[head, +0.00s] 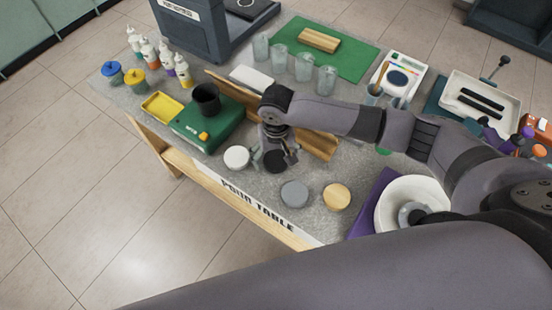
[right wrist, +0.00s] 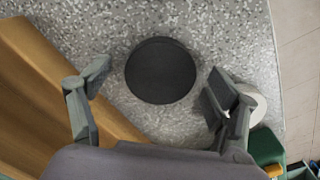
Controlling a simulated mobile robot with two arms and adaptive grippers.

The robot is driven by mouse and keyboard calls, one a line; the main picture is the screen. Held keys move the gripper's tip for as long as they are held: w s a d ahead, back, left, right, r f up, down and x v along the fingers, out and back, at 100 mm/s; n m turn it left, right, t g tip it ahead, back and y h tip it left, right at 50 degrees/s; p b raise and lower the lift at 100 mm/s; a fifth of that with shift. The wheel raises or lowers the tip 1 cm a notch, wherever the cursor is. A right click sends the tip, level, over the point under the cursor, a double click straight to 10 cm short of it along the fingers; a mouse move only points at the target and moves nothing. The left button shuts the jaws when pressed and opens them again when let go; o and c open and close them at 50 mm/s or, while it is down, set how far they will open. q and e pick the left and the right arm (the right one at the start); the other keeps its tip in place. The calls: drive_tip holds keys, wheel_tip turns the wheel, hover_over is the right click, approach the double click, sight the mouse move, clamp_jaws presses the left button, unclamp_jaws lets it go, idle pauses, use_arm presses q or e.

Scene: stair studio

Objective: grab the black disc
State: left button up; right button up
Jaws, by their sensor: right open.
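The black disc (head: 275,161) lies flat on the speckled grey table top, between a white disc and a grey disc. My right gripper (head: 272,158) is directly above it and hides part of it in the head view. In the right wrist view the black disc (right wrist: 160,70) shows whole, between and a little beyond the two open fingers (right wrist: 155,88). The fingers appear apart from it, and nothing is held. My left gripper is not in view.
A white disc (head: 236,157) is close on the left; a grey disc (head: 294,193) and a wooden disc (head: 337,196) lie to the right. A wooden board (head: 316,143) stands behind the gripper. A green scale with a black cup (head: 206,98) is further left. The table's front edge is near.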

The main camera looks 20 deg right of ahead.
drive_tip(key=shift+c, duration=0.4)
drive_tip(key=c, duration=1.1)
drive_tip(key=shift+r, duration=0.15)
